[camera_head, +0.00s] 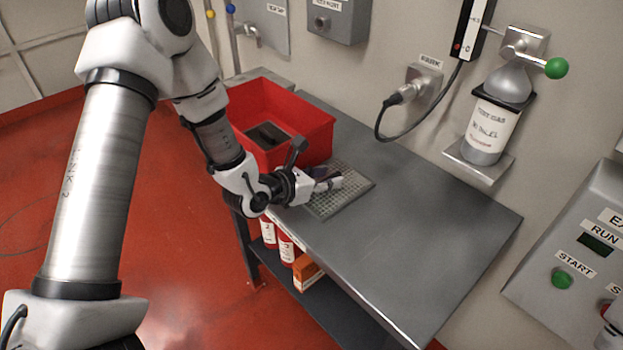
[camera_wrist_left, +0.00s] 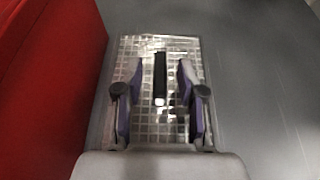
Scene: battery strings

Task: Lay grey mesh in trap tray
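The grey mesh (camera_head: 350,202) is a flat gridded sheet lying on the grey bench, beside the red bin. In the left wrist view the mesh (camera_wrist_left: 150,45) lies under my left gripper (camera_wrist_left: 160,72), with a black upright strip (camera_wrist_left: 160,80) at its middle. My left gripper (camera_head: 333,183) is open. Its two fingers stand on either side of the strip with a gap on each side. The red bin (camera_head: 310,140) has a dark rectangular thing (camera_head: 268,134) inside; I cannot tell if this is the trap tray. My right gripper is not in view.
The grey bench (camera_head: 430,220) is clear to the right of the mesh. The red bin's wall (camera_wrist_left: 45,80) stands close on the left. A gas bottle (camera_head: 490,120) and a cabled socket (camera_head: 420,88) are on the wall behind.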

